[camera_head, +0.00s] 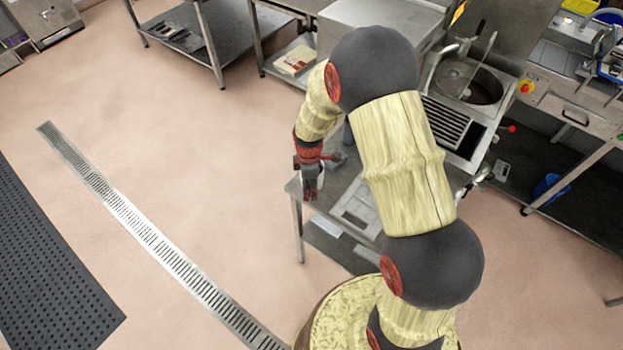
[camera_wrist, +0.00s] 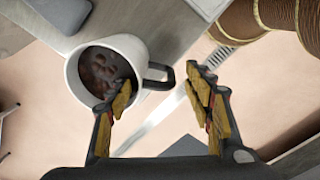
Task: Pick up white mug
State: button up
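The white mug (camera_wrist: 138,52) shows in the wrist view, with a dark handle on its right side and dark brown contents inside. It sits at the edge of a steel table (camera_wrist: 178,22). My gripper (camera_wrist: 165,95) is open, its fingers apart with yellow pads. The left fingertip overlaps the mug's near rim in the picture, and the right fingertip is beside the handle; I cannot tell whether either touches. In the head view my gripper (camera_head: 311,188) is at the left corner of the steel table, and the mug is mostly hidden by it.
A grey flat object (camera_head: 358,212) lies on the steel table. A round steel kettle (camera_head: 468,82) stands behind at the right. Open floor (camera_head: 200,180) with a drain grate (camera_head: 150,235) lies to the left. A black mat (camera_head: 45,265) is at the far left.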

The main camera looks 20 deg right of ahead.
jog(key=shift+c, duration=1.2)
grip_shut()
